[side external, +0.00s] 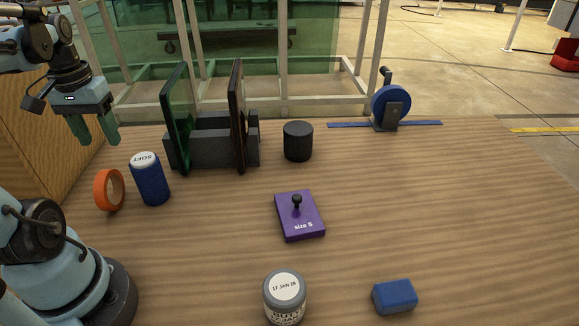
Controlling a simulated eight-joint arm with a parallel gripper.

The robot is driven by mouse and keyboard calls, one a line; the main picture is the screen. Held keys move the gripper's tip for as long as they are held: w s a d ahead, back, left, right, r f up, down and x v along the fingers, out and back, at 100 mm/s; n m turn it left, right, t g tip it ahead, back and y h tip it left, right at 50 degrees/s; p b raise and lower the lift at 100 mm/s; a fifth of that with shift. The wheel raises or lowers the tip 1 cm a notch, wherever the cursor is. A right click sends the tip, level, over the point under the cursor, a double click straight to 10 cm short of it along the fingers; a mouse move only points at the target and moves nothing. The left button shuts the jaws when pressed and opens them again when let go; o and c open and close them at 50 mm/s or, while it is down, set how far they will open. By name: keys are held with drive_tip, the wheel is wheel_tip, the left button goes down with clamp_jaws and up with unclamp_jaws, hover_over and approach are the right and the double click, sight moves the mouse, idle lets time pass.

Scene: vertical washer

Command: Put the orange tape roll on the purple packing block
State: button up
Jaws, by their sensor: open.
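The orange tape roll (99,190) stands on its edge at the left of the wooden table, close beside a blue can. The purple packing block (291,224) lies flat near the middle of the table, marked "size 5", with a small black knob standing up from its top. My gripper (96,142) is open and empty at the upper left, fingers pointing down. In the picture it is above the tape roll and appears apart from it.
The blue can (152,184) leans slightly right of the roll. Behind are a dark rack (211,147) with upright panels, a black cylinder (298,142) and a blue tape dispenser (390,106). A grey jar (285,300) and blue block (394,297) are in front. The right side is clear.

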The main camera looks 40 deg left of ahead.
sight(102, 174)
drive_tip(key=shift+s+a+r+n, duration=0.15)
drive_tip(key=shift+s+a+n, duration=0.35)
drive_tip(key=shift+s, duration=0.4)
drive_tip(key=shift+s+a+f, duration=0.1)
drive_tip(key=shift+f, duration=0.1)
wheel_tip(102, 174, down, 6)
drive_tip(key=shift+r, duration=0.15)
drive_tip(key=shift+s+d+f, duration=0.1)
drive_tip(key=shift+d+f, duration=0.05)
drive_tip(key=shift+f, duration=0.85)
drive_tip(key=shift+s+d+f, duration=0.1)
drive_tip(key=shift+f, duration=1.85)
clamp_jaws()
